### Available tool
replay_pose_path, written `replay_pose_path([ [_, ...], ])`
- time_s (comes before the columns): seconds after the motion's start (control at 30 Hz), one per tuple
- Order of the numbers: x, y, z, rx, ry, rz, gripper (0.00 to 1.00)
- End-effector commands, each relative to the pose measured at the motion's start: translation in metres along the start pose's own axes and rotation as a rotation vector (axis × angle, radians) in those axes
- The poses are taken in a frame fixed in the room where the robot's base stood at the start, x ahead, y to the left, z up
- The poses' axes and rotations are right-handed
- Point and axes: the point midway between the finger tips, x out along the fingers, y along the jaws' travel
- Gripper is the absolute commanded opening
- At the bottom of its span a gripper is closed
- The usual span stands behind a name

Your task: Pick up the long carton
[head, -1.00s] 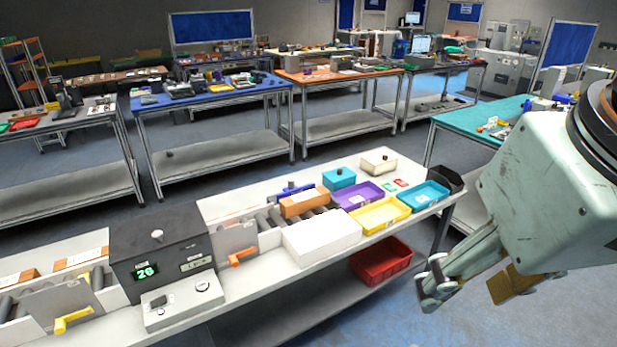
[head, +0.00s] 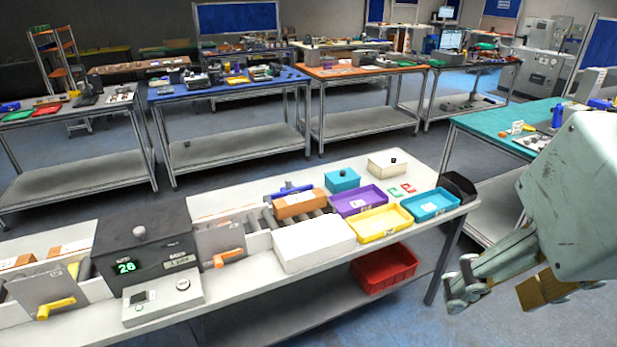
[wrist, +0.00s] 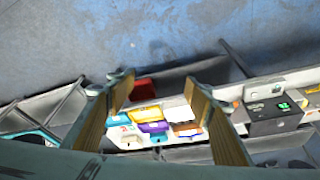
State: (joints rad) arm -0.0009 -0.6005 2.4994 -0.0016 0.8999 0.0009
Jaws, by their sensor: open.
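A brown carton (head: 298,203) with a pale label lies on the grey rollers of the near white bench, behind a plain white box (head: 313,243). It looks like the long carton. In the wrist view the brown carton (wrist: 188,131) shows small and far off, beside the white box (wrist: 182,114). My gripper (head: 497,291) is open and empty, at the right in front of the bench and well apart from the carton. In the wrist view my gripper (wrist: 160,86) has its two fingers spread wide, with the bench beyond them.
Purple (head: 358,201), yellow (head: 380,221) and blue (head: 430,204) trays stand right of the carton. A teal box (head: 342,180) and a cream box (head: 388,163) are behind. A dark scale-like unit (head: 145,252) and an orange-handled gate (head: 220,240) stand left. A red bin (head: 384,268) is below.

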Motion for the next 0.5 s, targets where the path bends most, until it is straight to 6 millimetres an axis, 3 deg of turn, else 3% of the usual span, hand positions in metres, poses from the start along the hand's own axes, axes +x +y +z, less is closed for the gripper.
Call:
replay_pose_path([
  [0.5, -0.0011, -0.0001, -0.0044, -0.010, -0.002, 0.001, 0.48],
])
